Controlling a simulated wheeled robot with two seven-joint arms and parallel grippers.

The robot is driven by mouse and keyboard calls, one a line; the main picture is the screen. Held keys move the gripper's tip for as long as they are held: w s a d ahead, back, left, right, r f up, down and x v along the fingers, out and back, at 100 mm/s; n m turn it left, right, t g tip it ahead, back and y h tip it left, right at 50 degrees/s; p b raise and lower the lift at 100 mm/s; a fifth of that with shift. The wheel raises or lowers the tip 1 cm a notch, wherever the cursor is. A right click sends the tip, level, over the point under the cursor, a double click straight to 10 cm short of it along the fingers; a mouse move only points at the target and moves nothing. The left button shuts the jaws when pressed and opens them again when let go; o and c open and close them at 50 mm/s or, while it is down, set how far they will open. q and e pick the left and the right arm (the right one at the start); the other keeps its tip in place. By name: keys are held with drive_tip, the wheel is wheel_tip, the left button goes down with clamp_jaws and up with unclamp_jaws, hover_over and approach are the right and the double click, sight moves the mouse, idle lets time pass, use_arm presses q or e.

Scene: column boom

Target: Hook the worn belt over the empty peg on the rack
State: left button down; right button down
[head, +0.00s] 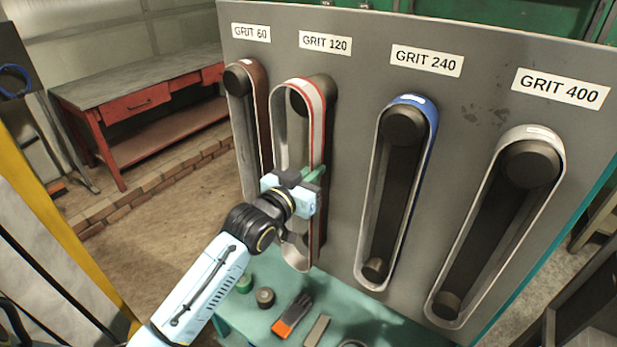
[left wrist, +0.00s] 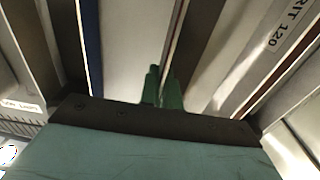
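The grey rack panel (head: 345,215) carries pegs under the labels GRIT 60, GRIT 120, GRIT 240 and GRIT 400. The belt under GRIT 120 (head: 277,120), pale with a red-edged strip, loops around the dark peg (head: 304,101); I cannot tell how far onto the peg it sits. My left gripper (head: 313,174) is at this belt's right run, about mid-height. In the left wrist view its green fingers (left wrist: 162,90) are close together, with a thin belt edge between them. The belt's lower part is partly hidden by my arm. My right gripper is not in view.
Other belts hang under GRIT 60 (head: 263,125), GRIT 240 (head: 433,118) and GRIT 400 (head: 560,150). A teal bench (head: 385,325) below holds small tools and a green can (head: 245,283). A red workbench (head: 130,108) stands back left.

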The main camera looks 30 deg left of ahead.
use_arm(q)
drive_tip(key=shift+w+d+b, duration=0.25)
drive_tip(key=shift+w+b, duration=0.05)
drive_tip(key=shift+w, duration=1.2)
drive_tip(key=shift+w+d+b, duration=0.2)
drive_tip(key=shift+w+b, duration=0.05)
drive_tip(key=shift+w, duration=1.2)
drive_tip(key=shift+w+f, duration=0.1)
drive_tip(key=shift+f, duration=0.25)
drive_tip(key=c, duration=1.2)
unclamp_jaws()
drive_tip(key=shift+c, duration=0.2)
drive_tip(key=s+a+p, duration=0.1)
drive_tip(key=s+p, duration=0.3)
drive_tip(key=s, duration=0.3)
